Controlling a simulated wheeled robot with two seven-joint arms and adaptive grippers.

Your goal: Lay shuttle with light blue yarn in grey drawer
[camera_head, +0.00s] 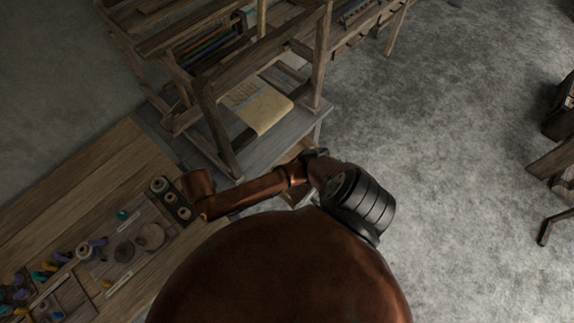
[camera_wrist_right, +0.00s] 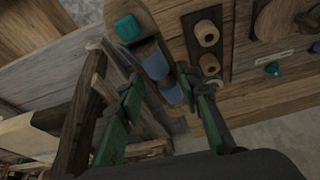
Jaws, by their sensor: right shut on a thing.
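The wooden shuttle with light blue yarn (camera_wrist_right: 130,55) runs lengthwise between the green fingers of my right gripper (camera_wrist_right: 160,80) in the right wrist view. My right gripper is shut on the shuttle. In the head view my arm reaches left, and the gripper and shuttle are hidden. I cannot make out a grey drawer for certain. My left gripper is not in view.
A dark tray of spools (camera_wrist_right: 207,40) lies close beside the shuttle; it also shows in the head view (camera_head: 159,186). A wooden table (camera_head: 60,200) holds yarns and round pieces. The loom (camera_head: 215,125) stands behind my arm on a grey base. Open floor (camera_head: 440,130) is at right.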

